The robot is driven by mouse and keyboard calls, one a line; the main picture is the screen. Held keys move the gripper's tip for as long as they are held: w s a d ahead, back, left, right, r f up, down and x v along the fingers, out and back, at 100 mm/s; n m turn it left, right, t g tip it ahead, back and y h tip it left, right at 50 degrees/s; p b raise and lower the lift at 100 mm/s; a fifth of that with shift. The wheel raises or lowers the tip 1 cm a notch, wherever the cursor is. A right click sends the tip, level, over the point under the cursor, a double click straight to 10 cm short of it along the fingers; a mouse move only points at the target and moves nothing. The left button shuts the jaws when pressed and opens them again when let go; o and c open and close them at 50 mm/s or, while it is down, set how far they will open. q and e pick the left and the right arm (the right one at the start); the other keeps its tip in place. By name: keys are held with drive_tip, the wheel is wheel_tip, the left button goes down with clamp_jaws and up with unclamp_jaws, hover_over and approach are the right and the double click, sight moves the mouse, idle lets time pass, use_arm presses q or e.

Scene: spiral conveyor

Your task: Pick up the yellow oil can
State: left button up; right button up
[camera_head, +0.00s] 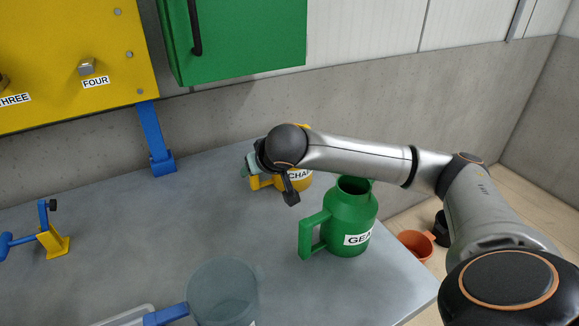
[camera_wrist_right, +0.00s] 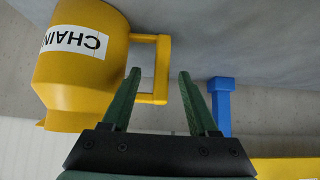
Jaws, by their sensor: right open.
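The yellow oil can (camera_wrist_right: 85,70) has a white label reading CHAIN and fills the upper left of the right wrist view, upside down there. Its squared handle (camera_wrist_right: 163,65) reaches in between the two green fingers. My right gripper (camera_wrist_right: 159,76) is open, one finger on each side of the handle's outer bar; I cannot tell whether either touches it. In the head view the can (camera_head: 303,182) stands near the back of the grey table, partly hidden by my right wrist and gripper (camera_head: 250,165). My left gripper is not in view.
A green can (camera_head: 350,215) labelled GEA stands close, in front right of the yellow can. A translucent jug (camera_head: 222,290) is at the front. A blue post (camera_head: 156,140) and yellow-blue fixture (camera_head: 52,240) are left. The table (camera_head: 130,225) between is clear.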

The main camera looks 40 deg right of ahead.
drive_tip(key=shift+x, duration=1.85)
drive_tip(key=shift+a, duration=0.1)
clamp_jaws()
drive_tip(key=shift+w+r, duration=0.1)
drive_tip(key=shift+r, duration=0.1)
